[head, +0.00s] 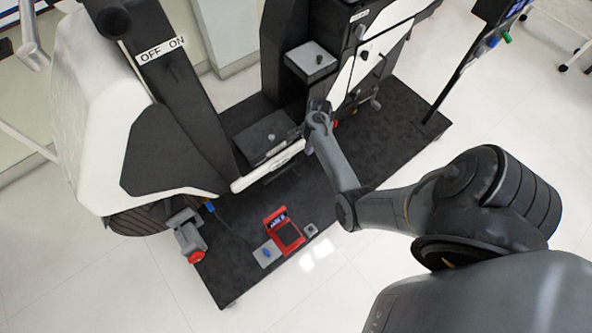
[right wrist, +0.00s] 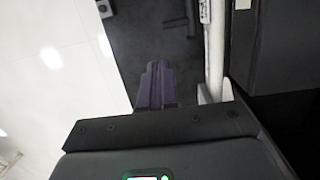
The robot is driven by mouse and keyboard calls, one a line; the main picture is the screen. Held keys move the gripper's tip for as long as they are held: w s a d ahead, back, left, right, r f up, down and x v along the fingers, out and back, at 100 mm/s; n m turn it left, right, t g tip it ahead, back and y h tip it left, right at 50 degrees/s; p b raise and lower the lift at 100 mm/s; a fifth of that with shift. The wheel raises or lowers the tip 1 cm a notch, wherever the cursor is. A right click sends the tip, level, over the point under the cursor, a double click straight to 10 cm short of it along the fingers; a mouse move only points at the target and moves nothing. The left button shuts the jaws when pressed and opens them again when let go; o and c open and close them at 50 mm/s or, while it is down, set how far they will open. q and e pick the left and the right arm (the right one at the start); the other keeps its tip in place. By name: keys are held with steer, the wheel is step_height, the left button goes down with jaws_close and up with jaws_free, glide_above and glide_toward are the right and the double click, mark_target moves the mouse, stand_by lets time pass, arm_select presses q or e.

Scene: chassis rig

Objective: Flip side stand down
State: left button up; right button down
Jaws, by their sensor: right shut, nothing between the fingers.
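A long white bar (head: 267,167), which looks like the side stand, runs slantwise low along the near side of the rig, above the black base. A white bar also stands upright in the right wrist view (right wrist: 215,50), just right of my fingers. My right gripper (right wrist: 155,85) is shut and empty, its fingers together and apart from the bar in that picture. In the head view the right gripper (head: 318,112) is at the right end of the bar, by the rig's middle; its fingertips are hard to make out. My left gripper is not in view.
The black base plate (head: 345,165) carries the rig. A red device (head: 284,230) and a red-knobbed part (head: 190,238) sit near its front edge. A dark post (head: 455,80) stands at the right. White floor (head: 110,285) lies open in front.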

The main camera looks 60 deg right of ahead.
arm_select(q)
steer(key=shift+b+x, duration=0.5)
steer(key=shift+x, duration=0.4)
arm_select(e)
steer(key=shift+w+f, duration=0.25)
steer(key=shift+w, duration=0.85)
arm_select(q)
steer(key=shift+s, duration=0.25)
arm_select(e)
steer(key=shift+f, duration=0.1)
steer(key=b, duration=0.9)
glide_toward(297, 171)
steer(key=f, duration=0.4)
steer(key=a+f, duration=0.1)
steer(key=f, duration=0.1)
steer(key=shift+a+f, duration=0.1)
steer(key=shift+f, duration=0.25)
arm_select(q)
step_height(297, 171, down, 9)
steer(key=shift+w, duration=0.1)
arm_select(e)
steer(key=shift+f+t, duration=0.15)
steer(key=shift+t, duration=0.15)
